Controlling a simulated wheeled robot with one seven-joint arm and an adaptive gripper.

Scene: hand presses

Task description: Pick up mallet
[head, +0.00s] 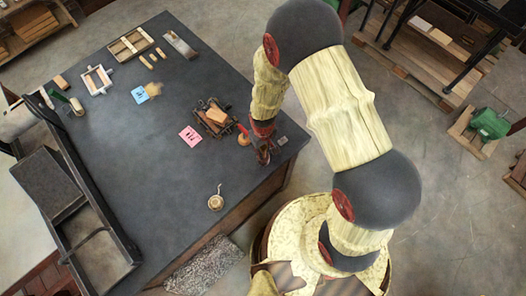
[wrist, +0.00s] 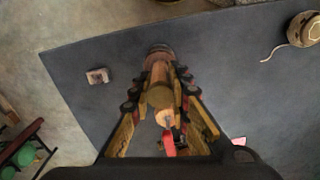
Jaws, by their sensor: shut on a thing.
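My gripper (head: 264,154) is low over the near right part of the dark table top. In the wrist view its two fingers (wrist: 160,98) are closed on a light wooden piece, which I take to be the mallet (wrist: 159,96).
A small orange-and-red item (head: 243,139) and a dark press with a wooden block (head: 214,116) stand just left of my gripper. A pink card (head: 190,136), a round pot (head: 216,202) and a small block (head: 282,141) lie nearby. The table's middle is clear.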

